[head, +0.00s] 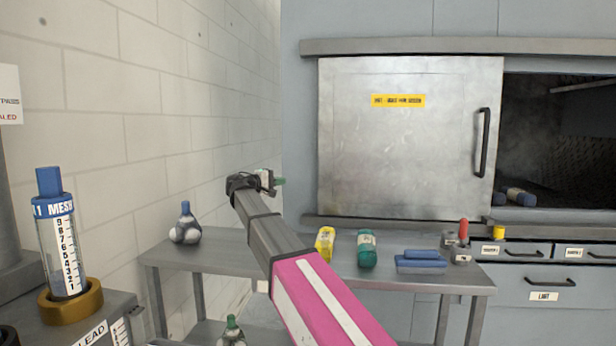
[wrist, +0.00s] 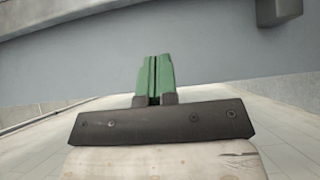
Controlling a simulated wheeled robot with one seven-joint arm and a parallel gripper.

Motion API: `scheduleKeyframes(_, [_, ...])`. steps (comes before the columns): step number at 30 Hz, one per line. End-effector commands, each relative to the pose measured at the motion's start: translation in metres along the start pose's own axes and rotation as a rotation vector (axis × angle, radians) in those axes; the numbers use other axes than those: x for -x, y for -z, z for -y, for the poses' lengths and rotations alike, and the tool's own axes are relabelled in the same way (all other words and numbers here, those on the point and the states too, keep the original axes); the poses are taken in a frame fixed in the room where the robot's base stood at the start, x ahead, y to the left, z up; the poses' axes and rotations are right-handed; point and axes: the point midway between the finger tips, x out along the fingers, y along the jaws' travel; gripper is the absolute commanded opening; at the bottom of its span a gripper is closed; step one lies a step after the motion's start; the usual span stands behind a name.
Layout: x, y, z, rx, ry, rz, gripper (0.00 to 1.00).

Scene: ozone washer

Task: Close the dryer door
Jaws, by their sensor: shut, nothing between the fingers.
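The dryer door (head: 400,150) is a grey metal sliding panel with a yellow label and a black vertical handle (head: 482,143) near its right edge. It covers the left part of the opening. The dark dryer interior (head: 560,130) shows to the right of the door, with a dark blue bottle-like item (head: 520,197) inside. My gripper (head: 280,181) is left of the door's left edge, apart from the handle. In the wrist view its green fingers (wrist: 155,80) are together with nothing between them, facing a grey surface.
A grey side table (head: 215,257) below the door holds a yellow bottle (head: 325,243), a green bottle (head: 367,250), folded blue cloths (head: 422,262) and a round-based flask (head: 185,228). A tiled wall is at left. A measuring cylinder (head: 62,240) stands at the front left. Labelled drawers (head: 515,252) are at right.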

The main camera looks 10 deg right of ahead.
Motion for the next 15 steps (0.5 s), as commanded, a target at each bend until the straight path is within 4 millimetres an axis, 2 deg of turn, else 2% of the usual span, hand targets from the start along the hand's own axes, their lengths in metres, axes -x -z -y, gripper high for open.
scheduleKeyframes(7, [-0.012, 0.001, -0.002, 0.0, -0.004, 0.001, 0.0])
scheduleKeyframes(15, [-0.059, 0.001, -0.002, 0.0, -0.003, 0.003, 0.0])
